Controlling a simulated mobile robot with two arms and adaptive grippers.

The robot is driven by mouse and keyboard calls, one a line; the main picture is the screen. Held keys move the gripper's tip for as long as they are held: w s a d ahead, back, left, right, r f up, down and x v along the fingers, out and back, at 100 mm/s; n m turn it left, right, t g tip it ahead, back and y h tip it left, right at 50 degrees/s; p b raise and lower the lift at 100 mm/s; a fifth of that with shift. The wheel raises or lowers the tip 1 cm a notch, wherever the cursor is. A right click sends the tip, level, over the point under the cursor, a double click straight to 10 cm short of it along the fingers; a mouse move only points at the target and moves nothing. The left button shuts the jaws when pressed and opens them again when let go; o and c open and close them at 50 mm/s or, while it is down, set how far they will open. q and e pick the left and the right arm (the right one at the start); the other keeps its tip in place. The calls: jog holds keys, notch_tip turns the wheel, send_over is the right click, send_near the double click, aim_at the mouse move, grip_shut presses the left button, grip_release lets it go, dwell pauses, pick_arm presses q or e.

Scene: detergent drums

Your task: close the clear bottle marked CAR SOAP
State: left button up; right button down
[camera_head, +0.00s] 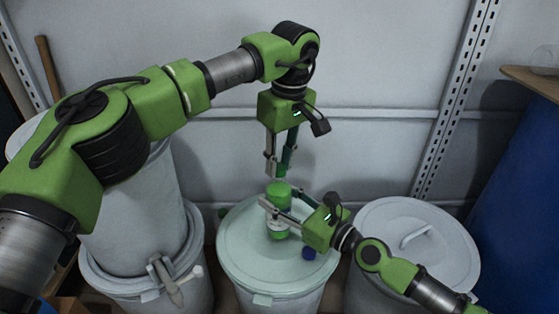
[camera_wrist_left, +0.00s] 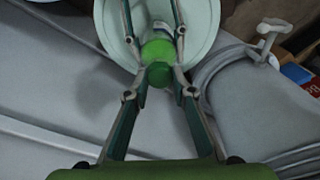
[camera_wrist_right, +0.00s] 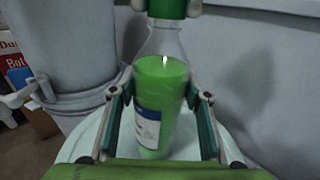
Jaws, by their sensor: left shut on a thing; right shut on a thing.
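The clear bottle (camera_head: 279,192) holds green liquid and stands upright on the pale drum lid (camera_head: 240,262). Its blue and white label shows in the right wrist view (camera_wrist_right: 148,128), but I cannot read the writing. My right gripper (camera_head: 270,212) is shut around the bottle's body from the right. My left gripper (camera_head: 278,168), above the bottle and pointing down, is shut on a green cap (camera_wrist_left: 158,75). In the right wrist view the cap (camera_wrist_right: 166,8) is right over the bottle's clear neck; I cannot tell whether it is seated on it.
A small blue cap (camera_head: 308,253) lies on the same lid, right of the bottle. A lidded drum (camera_head: 437,235) with a handle stands to the right, and stacked drums (camera_head: 135,225) stand to the left. The wall is close behind.

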pick_arm(q)
jog(key=m, duration=0.6)
jog(key=shift+a+t+h, duration=0.15)
jog(key=shift+t+h, duration=0.15)
jog(key=m, duration=0.4)
jog(key=shift+m, duration=0.3)
jog(key=o, duration=0.8)
jog(key=shift+c, duration=0.2)
jog(key=shift+r, duration=0.1)
notch_tip(320, 180, up, 12)
jog(key=s, duration=0.1)
jog(key=shift+s, duration=0.25)
pick_arm(e)
jog(key=c, duration=1.1)
grip_release()
jog(key=shift+o, duration=0.2)
